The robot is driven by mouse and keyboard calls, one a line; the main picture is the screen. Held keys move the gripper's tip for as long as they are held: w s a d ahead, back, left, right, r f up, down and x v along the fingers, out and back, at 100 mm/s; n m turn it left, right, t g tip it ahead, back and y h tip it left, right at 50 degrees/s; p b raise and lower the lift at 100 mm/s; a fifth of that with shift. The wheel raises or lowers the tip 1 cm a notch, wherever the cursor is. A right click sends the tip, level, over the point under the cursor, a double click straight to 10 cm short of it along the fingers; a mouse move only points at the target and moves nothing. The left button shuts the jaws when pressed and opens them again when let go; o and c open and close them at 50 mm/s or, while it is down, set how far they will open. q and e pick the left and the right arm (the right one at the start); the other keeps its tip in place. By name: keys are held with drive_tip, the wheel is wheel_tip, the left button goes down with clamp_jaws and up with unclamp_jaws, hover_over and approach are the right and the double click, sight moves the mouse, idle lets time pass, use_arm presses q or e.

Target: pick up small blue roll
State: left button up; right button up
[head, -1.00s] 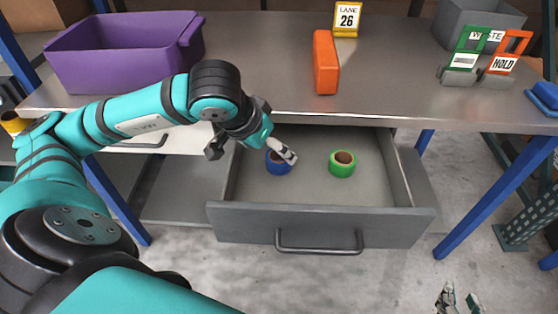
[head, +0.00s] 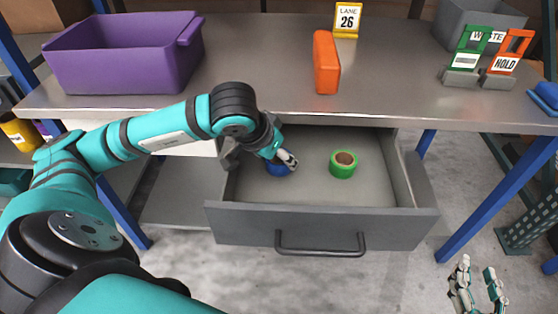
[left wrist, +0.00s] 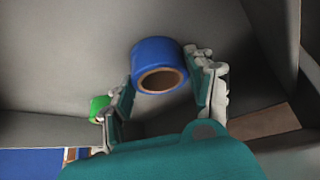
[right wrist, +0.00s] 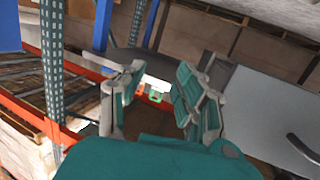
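The small blue roll (head: 279,169) lies in the left part of the open drawer (head: 318,192), partly hidden by my left gripper (head: 284,160). In the left wrist view, the blue roll (left wrist: 156,52) stands between the spread fingertips of my left gripper (left wrist: 163,80). The left fingers are open, one on each side of the roll; I cannot tell whether either touches it. A green roll (head: 343,163) lies to the right in the same drawer. My right gripper (head: 478,285) is open and empty, low at the right, outside the drawer.
The tabletop (head: 240,66) above the drawer carries a purple bin (head: 125,60), an orange block (head: 326,62), a lane 26 sign (head: 346,20) and a grey waste bin (head: 480,17). The drawer walls surround the rolls. The tabletop edge overhangs the drawer's back.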

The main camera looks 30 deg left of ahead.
use_arm(q)
drive_tip(key=c, duration=0.6)
drive_tip(key=shift+r, duration=0.2)
